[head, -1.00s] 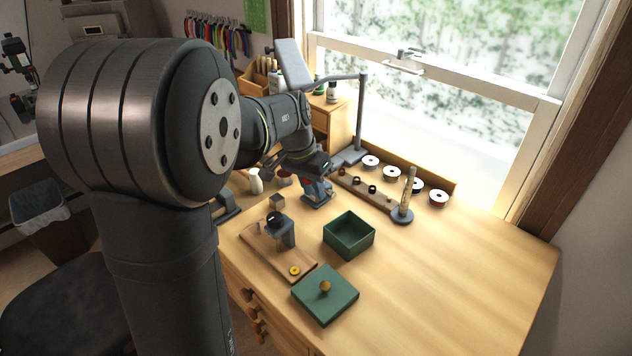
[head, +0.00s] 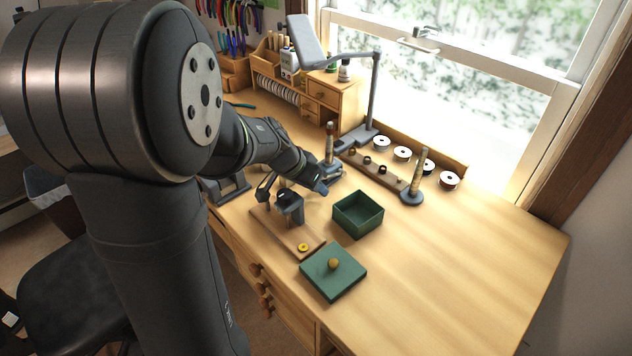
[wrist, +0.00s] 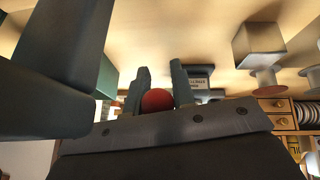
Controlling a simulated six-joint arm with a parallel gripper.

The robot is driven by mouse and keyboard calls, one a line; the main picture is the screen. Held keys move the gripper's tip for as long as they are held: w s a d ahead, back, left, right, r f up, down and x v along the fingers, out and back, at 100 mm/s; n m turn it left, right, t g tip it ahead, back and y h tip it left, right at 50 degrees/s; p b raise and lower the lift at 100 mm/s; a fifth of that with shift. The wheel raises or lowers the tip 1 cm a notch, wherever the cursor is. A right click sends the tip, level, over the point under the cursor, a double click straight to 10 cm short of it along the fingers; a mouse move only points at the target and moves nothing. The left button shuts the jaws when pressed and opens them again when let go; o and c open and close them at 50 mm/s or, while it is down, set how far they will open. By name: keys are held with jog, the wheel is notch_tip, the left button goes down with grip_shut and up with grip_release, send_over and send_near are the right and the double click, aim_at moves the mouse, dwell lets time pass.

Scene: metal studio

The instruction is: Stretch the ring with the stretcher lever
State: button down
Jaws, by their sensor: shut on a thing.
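A red ball knob (wrist: 158,99) shows between the two fingers of my gripper (wrist: 160,88) in the wrist view; the gripper is shut on it. It looks like the end of the stretcher lever, whose arm is hidden. In the head view my gripper (head: 319,188) is low over the bench, just in front of the stretcher (head: 330,158), an upright post with a reddish-brown top on a grey base. I cannot make out the ring on the post. The knob is hidden in the head view.
An open green box (head: 359,217) stands right of my gripper, its green lid (head: 348,279) nearer. A grey tool on a wooden board (head: 318,243) is close in front, with a small gold piece (head: 303,247). A mandrel stand (head: 413,196) is farther right. The right bench is clear.

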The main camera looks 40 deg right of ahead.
jog(key=shift+f, duration=0.15)
dwell(0.3)
jog(key=c, duration=1.2)
grip_release()
jog(key=shift+d, duration=0.1)
jog(key=shift+c, duration=0.2)
jog(key=v, duration=1.7)
jog(key=shift+r, duration=0.3)
